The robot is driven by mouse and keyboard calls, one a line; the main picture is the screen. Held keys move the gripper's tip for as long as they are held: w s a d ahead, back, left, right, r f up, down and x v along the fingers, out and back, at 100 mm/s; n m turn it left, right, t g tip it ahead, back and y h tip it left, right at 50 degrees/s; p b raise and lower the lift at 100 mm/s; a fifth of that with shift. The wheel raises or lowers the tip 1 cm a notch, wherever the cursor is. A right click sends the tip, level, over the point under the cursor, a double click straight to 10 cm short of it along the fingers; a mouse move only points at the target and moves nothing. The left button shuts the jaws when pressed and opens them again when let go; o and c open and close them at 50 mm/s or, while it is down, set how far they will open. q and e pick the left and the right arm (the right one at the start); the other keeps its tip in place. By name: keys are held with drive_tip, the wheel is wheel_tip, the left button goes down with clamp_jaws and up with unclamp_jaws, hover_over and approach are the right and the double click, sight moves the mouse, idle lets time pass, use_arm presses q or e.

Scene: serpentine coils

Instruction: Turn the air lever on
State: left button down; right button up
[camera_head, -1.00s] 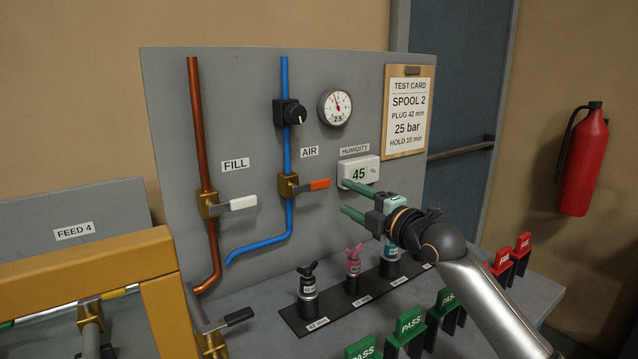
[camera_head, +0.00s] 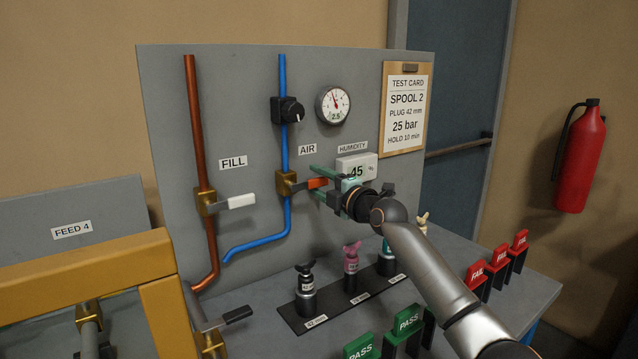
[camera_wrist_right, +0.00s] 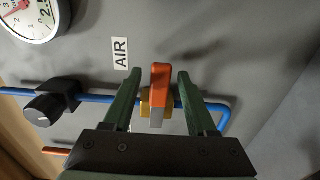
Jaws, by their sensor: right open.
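The air lever (camera_head: 317,183) has an orange-red handle on a brass valve (camera_head: 286,184) on the blue pipe, below the AIR label (camera_head: 307,149). Its handle points right, across the pipe. My right gripper (camera_head: 316,180) is open, with its green fingers around the handle's end, one above and one below. In the right wrist view, the orange handle (camera_wrist_right: 160,77) lies between the two open fingers (camera_wrist_right: 156,88), with a gap on each side. My left gripper is not in view.
The white FILL lever (camera_head: 241,201) is left on the copper pipe. A black knob (camera_head: 288,110) and a gauge (camera_head: 333,105) sit above. Several plugs (camera_head: 306,290) stand on a black strip below. PASS tags (camera_head: 408,320) and FAIL tags (camera_head: 499,257) stand in front and at right.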

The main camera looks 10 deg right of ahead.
drive_tip(key=shift+c, duration=0.3)
clamp_jaws()
idle(0.3)
idle(0.9)
